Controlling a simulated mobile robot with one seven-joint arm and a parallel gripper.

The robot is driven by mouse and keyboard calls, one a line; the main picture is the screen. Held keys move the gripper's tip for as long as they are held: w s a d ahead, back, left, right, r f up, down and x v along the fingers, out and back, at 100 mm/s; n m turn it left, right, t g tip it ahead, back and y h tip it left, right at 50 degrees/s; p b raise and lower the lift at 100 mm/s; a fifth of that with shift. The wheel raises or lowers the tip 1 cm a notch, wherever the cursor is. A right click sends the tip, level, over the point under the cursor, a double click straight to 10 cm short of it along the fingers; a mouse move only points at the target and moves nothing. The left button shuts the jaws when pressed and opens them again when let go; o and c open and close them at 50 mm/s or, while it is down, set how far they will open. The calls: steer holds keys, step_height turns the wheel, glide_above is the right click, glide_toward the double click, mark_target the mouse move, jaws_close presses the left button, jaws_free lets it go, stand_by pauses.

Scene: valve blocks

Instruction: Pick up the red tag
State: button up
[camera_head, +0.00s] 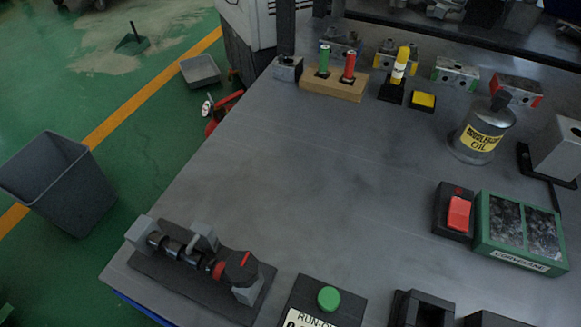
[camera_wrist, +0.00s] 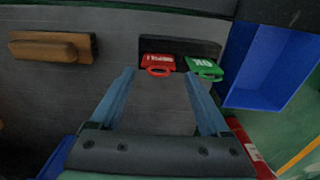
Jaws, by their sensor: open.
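The red tag (camera_wrist: 157,62) shows in the wrist view, with white lettering and a ring-like loop at its lower edge. It sits at a dark holder (camera_wrist: 180,46) on a grey surface, directly left of a green tag (camera_wrist: 204,67). My gripper (camera_wrist: 159,74) is open, with its two fingertips apart on either side of the red tag in the picture. Nothing is between the fingers that I can see as held. The gap in depth between fingertips and tag is hard to tell. Neither the tags nor my gripper shows in the head view.
In the wrist view, a wooden handle (camera_wrist: 50,48) is at the left and a blue bin (camera_wrist: 265,65) at the right, near the green tag. The head view shows a grey workbench (camera_head: 300,190) with a valve assembly, an oil can (camera_head: 481,130) and buttons; its middle is clear.

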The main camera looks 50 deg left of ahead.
step_height(320, 180, down, 6)
steer(key=b, duration=0.3)
steer(key=shift+d+r, duration=0.1)
steer(key=shift+r, duration=0.15)
steer(key=shift+w, duration=0.1)
steer(key=c, duration=1.1)
steer(key=shift+r, duration=0.1)
